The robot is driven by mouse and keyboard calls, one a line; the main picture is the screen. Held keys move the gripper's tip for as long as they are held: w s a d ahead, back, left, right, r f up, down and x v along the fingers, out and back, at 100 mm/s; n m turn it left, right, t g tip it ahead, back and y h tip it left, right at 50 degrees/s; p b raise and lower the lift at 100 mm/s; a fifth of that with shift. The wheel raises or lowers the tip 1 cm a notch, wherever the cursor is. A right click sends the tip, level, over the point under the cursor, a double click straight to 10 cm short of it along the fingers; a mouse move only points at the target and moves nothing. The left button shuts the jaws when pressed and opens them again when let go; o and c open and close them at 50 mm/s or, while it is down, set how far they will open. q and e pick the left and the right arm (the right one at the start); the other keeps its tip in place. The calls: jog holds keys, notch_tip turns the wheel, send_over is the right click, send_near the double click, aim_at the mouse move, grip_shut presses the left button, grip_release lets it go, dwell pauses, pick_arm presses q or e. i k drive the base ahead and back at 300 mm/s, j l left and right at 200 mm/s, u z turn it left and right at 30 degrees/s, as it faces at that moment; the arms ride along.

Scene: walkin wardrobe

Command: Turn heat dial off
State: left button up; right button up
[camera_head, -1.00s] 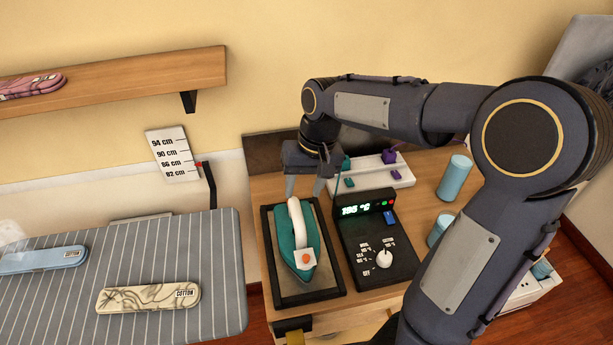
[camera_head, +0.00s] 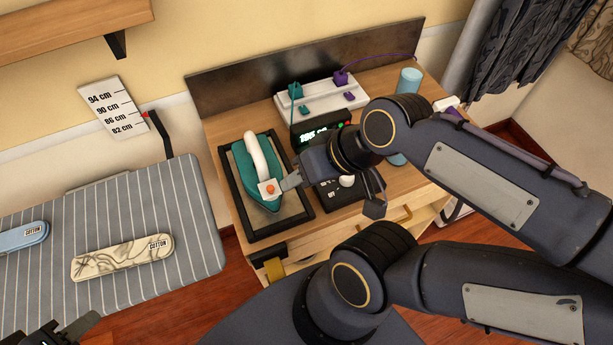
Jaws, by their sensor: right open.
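The dial lies between the spread fingers in the picture; I cannot tell any contact. The teal iron (camera_head: 258,178) rests on a black-framed stand. My left gripper (camera_head: 77,328) shows only partly at the bottom left corner.
A white power strip (camera_head: 321,97) with teal and purple plugs lies behind the box. A light blue cylinder (camera_head: 408,80) stands at the back right. A striped ironing board (camera_head: 120,225) with fabric-label pieces is on the left. A wall shelf (camera_head: 60,30) is above it.

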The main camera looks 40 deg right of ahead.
aim_at(345, 181)
jog(key=k+l+z, duration=0.1)
jog(key=l+z, duration=0.25)
jog(key=z, duration=0.15)
jog(key=l+z, duration=0.5)
jog(key=k+j, duration=0.05)
